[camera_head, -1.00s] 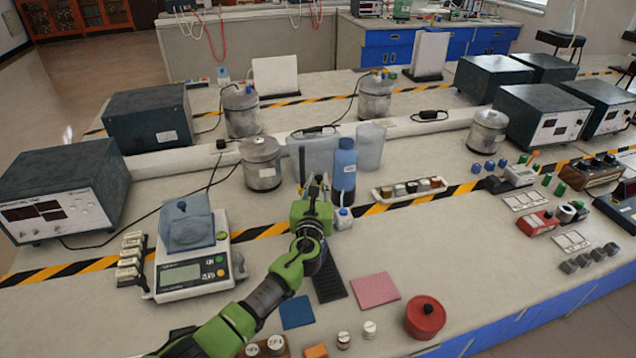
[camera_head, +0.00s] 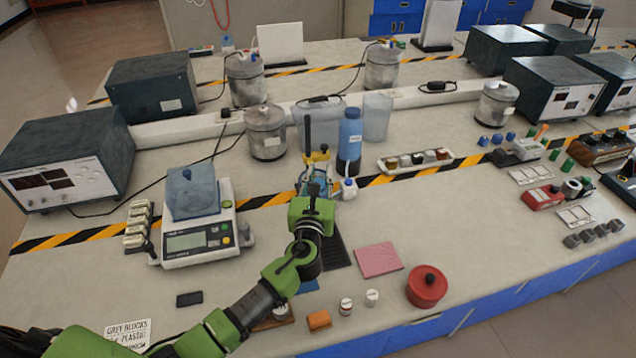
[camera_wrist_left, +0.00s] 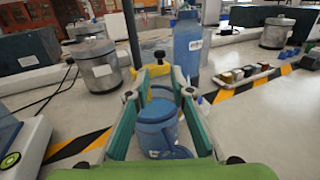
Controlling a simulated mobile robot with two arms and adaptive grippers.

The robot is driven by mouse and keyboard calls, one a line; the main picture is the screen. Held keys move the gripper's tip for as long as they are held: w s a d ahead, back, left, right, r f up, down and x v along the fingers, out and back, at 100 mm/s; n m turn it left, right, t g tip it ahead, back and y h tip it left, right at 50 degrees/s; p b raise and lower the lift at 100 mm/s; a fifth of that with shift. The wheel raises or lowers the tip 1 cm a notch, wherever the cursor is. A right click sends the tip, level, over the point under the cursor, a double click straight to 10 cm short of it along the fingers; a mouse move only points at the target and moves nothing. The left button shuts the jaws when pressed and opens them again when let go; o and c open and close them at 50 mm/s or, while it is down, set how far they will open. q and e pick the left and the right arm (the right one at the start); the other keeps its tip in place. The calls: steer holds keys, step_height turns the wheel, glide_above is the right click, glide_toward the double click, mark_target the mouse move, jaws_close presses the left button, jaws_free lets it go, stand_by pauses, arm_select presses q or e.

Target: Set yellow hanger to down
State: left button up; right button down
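The yellow hanger (camera_head: 317,157) is a small yellow piece with a dark knob, beside an upright dark rod (camera_head: 307,133). In the left wrist view the yellow hanger (camera_wrist_left: 159,82) shows between and just beyond the fingertips, above a translucent blue vessel (camera_wrist_left: 158,130). My left gripper (camera_head: 314,184) is in front of the hanger and points at it. In the left wrist view its two teal-lined fingers (camera_wrist_left: 159,94) stand apart, with the vessel seen between them. I cannot tell whether either finger touches anything. My right gripper is not in view.
A blue bottle (camera_head: 350,140) and a small white bottle with a blue cap (camera_head: 346,189) stand close on the right. A metal pot (camera_head: 266,135) stands behind left, a balance (camera_head: 201,241) farther left. The pink pad (camera_head: 379,260) and red pot (camera_head: 427,287) are at front right.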

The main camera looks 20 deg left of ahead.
arm_select(q)
steer(key=shift+s+d, duration=0.2)
steer(key=shift+s, duration=0.65)
steer(key=shift+s+d, duration=0.15)
steer(key=shift+s, duration=0.7)
